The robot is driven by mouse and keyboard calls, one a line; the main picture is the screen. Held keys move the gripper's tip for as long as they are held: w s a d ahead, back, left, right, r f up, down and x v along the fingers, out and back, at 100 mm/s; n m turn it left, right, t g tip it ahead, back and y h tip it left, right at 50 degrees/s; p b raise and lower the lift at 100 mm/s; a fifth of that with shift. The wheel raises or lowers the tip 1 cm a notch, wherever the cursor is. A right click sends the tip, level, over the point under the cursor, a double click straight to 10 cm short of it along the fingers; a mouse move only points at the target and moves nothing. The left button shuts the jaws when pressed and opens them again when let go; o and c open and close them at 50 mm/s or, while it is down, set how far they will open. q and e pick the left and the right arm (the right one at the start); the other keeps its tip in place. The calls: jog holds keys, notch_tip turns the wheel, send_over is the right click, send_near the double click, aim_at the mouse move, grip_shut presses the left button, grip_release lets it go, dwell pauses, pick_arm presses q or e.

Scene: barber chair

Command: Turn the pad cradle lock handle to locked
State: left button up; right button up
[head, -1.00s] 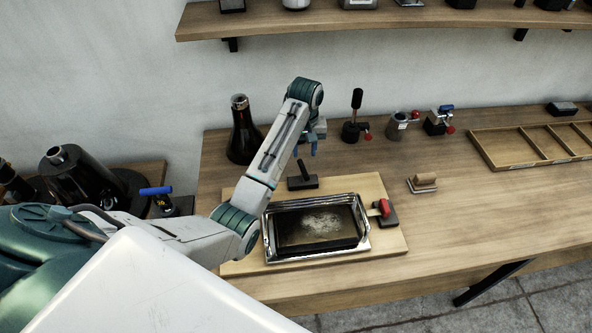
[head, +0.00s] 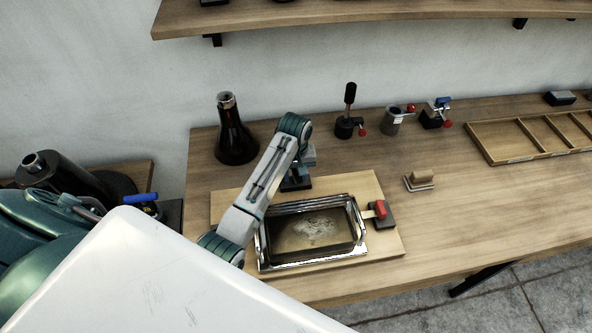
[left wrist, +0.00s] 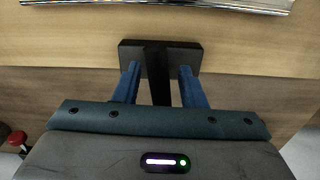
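The pad cradle is a shiny metal tray (head: 264,246) with a dark pad (head: 312,232) in it, on a light wooden board. A black handle on a black base (head: 297,184) stands at the board's back edge, partly hidden by my left arm in the head view. In the left wrist view the black handle (left wrist: 157,88) rises from its base (left wrist: 130,56) between the two blue fingers of my left gripper (left wrist: 159,72). The fingers are apart, with a gap visible on each side of the handle. My right gripper is out of view.
A red-handled black block (head: 381,210) sits at the tray's right side. A dark bottle (head: 235,135) stands behind left. Several small tools line the table's back, with a divided wooden tray (head: 520,140) at right. The table's right front is clear.

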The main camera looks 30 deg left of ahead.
pick_arm(q)
jog(key=shift+c, duration=1)
grip_shut()
jog(key=shift+m, duration=0.9)
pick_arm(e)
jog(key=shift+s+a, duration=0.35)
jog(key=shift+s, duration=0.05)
pick_arm(q)
jog(key=shift+o, duration=0.9)
grip_release()
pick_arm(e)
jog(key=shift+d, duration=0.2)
